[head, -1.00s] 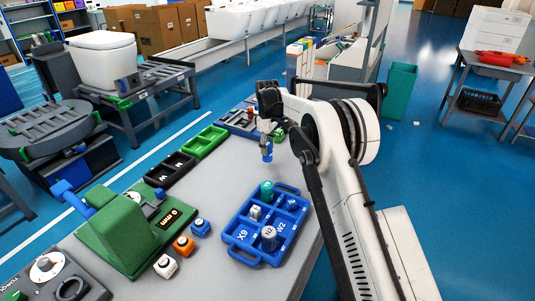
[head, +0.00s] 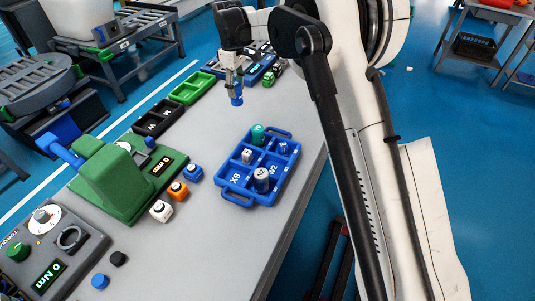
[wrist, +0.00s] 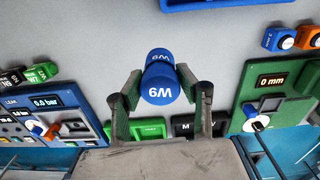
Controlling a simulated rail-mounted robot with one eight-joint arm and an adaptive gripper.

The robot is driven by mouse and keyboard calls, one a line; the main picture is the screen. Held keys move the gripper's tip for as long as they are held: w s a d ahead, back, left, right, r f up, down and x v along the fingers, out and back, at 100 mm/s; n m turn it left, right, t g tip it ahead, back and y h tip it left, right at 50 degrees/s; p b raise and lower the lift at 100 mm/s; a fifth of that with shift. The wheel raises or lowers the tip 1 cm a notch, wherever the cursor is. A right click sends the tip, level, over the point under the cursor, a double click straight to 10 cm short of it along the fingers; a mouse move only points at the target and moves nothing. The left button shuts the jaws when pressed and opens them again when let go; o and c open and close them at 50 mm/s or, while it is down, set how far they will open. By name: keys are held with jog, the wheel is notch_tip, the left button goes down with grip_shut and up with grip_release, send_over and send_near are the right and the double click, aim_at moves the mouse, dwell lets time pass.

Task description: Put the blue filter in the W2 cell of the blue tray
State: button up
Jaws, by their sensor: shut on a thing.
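My gripper (head: 233,80) is shut on the blue filter (head: 237,97), holding it above the grey table, behind and left of the tray in the head view. In the wrist view, the blue filter (wrist: 160,82) sits between the two fingertips (wrist: 160,96), and its printed mark looks like "W9". The blue tray (head: 226,189) lies on the table with X9 and W2 marks. A grey-white cylinder (head: 262,180) stands in it close to the W2 mark; I cannot tell exactly which cell. A strip of blue at the wrist view's top edge (wrist: 212,4) seems to be the tray.
Green (head: 190,88) and black (head: 158,118) bins and a green press (head: 115,180) stand left. The table between filter and tray is clear.

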jog(key=s+d+n, duration=0.1)
jog(key=s+d, duration=0.5)
jog(key=s, duration=0.4)
jog(key=s+d+n, duration=0.1)
jog(key=s+d, duration=0.6)
jog(key=s, duration=0.4)
jog(key=b, duration=0.1)
send_over(273, 170)
jog(key=shift+f, duration=5.35)
jog(key=shift+f, duration=0.2)
jog(key=o, duration=1.2)
jog(key=shift+r, duration=0.2)
notch_tip(273, 170, up, 12)
jog(key=s+d+r+m+t, duration=0.4)
jog(key=s+d+r+m, duration=0.4)
jog(key=s+d+r, duration=0.3)
jog(key=s+d+m+t, duration=0.1)
jog(key=s+d+m, duration=0.1)
jog(key=s, duration=0.1)
jog(key=s+d+m+t, duration=0.1)
jog(key=s+d+m, duration=0.2)
jog(key=s+d+f+m+t, duration=0.1)
jog(key=s+d+m, duration=0.1)
jog(key=s+d, duration=0.1)
jog(key=shift+s+d+f+m+p, duration=0.1)
jog(key=shift+s+m+p, duration=0.15)
jog(key=shift+m+p, duration=0.05)
